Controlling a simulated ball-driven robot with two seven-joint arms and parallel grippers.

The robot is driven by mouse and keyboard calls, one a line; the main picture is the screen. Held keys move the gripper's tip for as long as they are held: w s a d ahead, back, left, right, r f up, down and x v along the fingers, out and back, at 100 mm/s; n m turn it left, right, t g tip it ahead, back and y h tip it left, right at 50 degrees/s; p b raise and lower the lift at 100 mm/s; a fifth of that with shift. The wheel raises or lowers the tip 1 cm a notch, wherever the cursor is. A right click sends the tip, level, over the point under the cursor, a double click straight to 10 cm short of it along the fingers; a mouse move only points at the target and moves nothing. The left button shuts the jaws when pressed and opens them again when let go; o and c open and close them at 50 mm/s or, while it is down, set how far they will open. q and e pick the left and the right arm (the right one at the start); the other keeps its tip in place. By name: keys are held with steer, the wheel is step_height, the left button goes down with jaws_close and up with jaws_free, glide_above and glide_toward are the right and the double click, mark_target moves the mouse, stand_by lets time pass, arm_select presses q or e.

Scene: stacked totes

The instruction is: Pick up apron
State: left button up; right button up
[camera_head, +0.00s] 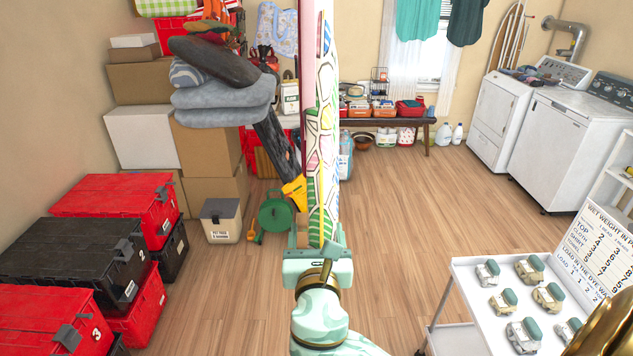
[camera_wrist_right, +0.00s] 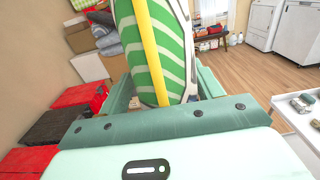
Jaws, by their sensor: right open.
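A light blue patterned cloth that looks like an apron (camera_head: 284,30) hangs on the back wall. A tall, narrow patterned thing (camera_head: 322,130) with coloured shapes stands right in front of my right gripper (camera_head: 312,250). In the right wrist view it shows as green and white stripes with a yellow band (camera_wrist_right: 150,50). I cannot tell whether it is cloth or a board. My right gripper also shows in the wrist view (camera_wrist_right: 165,92); its jaws are apart with the striped thing between or just beyond them. Contact is unclear. My left gripper is out of view.
Red and black totes (camera_head: 75,250) are stacked at the left. Cardboard boxes (camera_head: 140,85) and grey cushions (camera_head: 222,100) stand behind them. A bench (camera_head: 425,121) holds baskets at the back. A white cart (camera_head: 470,310) stands at the lower right. The middle floor is clear.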

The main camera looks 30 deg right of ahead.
steer(key=b+x, duration=0.1)
steer(key=x, duration=0.3)
steer(key=shift+w+d+f+b, duration=0.1)
steer(key=shift+d+b, duration=0.05)
steer(key=shift+b, duration=0.2)
steer(key=shift+c, duration=0.3)
steer(key=c, duration=1.1)
steer(key=shift+c, duration=0.2)
